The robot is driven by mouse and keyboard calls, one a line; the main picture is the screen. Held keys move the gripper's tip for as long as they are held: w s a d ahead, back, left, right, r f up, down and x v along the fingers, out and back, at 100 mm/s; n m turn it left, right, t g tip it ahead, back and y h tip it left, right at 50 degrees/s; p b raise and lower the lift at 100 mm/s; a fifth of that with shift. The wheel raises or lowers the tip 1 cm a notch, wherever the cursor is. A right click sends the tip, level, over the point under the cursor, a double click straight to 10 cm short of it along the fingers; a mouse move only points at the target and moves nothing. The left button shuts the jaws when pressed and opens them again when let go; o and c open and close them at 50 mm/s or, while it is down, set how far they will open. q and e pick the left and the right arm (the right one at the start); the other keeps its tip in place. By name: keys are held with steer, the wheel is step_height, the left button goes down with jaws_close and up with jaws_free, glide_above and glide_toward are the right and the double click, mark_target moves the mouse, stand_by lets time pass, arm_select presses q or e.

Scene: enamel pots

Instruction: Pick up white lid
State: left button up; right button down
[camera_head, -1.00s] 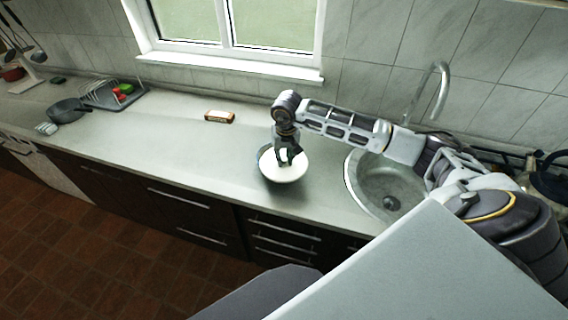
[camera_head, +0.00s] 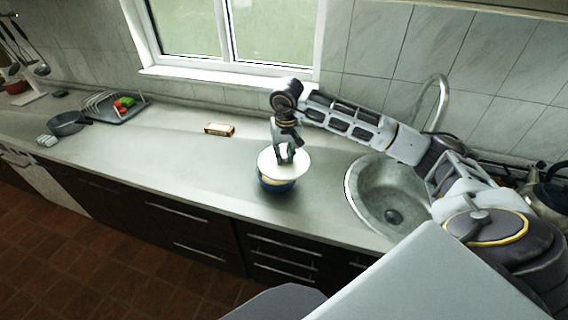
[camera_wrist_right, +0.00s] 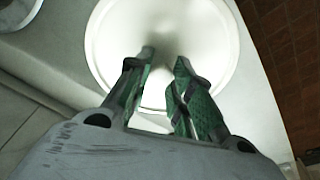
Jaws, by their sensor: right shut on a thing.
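The white lid (camera_head: 270,160) is a round pale disc above a dark blue pot (camera_head: 277,186) on the counter. My right gripper (camera_head: 285,158) comes down onto the lid's middle and is shut on it. In the right wrist view the lid (camera_wrist_right: 110,45) fills the upper middle, and my right gripper's fingers (camera_wrist_right: 163,65) reach its centre; the grasped part is not clear there. The lid covers most of the pot's top, and the exact gap between them is hard to tell. My left gripper is not in view.
A metal sink (camera_head: 365,205) with a tall tap (camera_head: 440,105) lies to the right of the pot. A small orange-brown packet (camera_head: 219,130) lies behind left. A pan (camera_head: 68,123) and a dish rack (camera_head: 118,107) stand far left. The counter (camera_head: 165,160) between is clear.

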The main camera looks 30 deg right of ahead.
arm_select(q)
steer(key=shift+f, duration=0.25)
arm_select(e)
steer(key=shift+r, duration=1.4)
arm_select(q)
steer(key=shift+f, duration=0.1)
